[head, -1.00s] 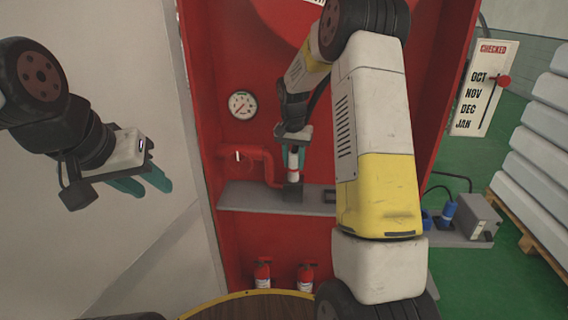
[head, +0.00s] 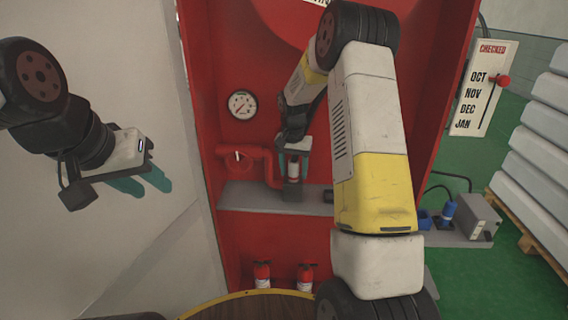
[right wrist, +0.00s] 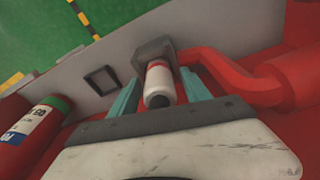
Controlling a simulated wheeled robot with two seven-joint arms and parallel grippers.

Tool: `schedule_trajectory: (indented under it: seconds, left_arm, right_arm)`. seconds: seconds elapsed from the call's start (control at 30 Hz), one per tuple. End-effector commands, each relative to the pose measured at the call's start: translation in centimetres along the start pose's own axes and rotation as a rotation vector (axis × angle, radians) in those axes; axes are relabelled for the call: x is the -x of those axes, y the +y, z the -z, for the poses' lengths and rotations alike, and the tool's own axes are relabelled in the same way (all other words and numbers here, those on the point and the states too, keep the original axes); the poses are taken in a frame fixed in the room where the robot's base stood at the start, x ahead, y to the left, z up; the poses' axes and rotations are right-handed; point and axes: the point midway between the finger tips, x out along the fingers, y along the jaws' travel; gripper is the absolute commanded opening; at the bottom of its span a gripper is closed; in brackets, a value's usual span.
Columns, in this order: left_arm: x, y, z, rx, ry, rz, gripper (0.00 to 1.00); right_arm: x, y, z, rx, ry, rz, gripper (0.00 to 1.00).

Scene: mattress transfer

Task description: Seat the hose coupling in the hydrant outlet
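The hose coupling, white with a red band and a dark end, stands upright in the grey square hydrant outlet (head: 292,191) on the shelf. The coupling (head: 293,171) also shows in the right wrist view (right wrist: 158,84), its far end inside the grey outlet block (right wrist: 153,48). How deep it sits is hidden. My right gripper (head: 294,166) is open, its teal fingers on either side of the coupling with small gaps. My left gripper (head: 152,184) is open and empty at the left, by the pale wall.
A red pipe (head: 262,158) runs beside the outlet, below a gauge (head: 242,104). The grey shelf (head: 245,196) has a square dark hole (right wrist: 101,80). Fire extinguishers (head: 306,278) stand below. A grey box (head: 478,216) sits at the right.

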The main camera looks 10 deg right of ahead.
Motion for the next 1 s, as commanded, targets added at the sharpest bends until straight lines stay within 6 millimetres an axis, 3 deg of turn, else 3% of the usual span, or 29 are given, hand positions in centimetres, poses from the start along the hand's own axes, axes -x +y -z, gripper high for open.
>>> schedule_trajectory:
  seconds: [0.27,0.7,1.0]
  left_arm:
    - [0.0,0.0,0.0,0.0,0.0,0.0,0.36]
    - [0.0,0.0,0.0,0.0,0.0,0.0,0.36]
    - [0.0,0.0,0.0,0.0,0.0,0.0,0.36]
  right_arm:
    - [0.2,0.0,0.0,0.0,0.001,0.0,0.56]
    - [6.7,0.0,0.1,0.0,0.002,0.001,0.56]
    - [7.8,0.0,0.0,0.0,0.0,0.0,0.56]
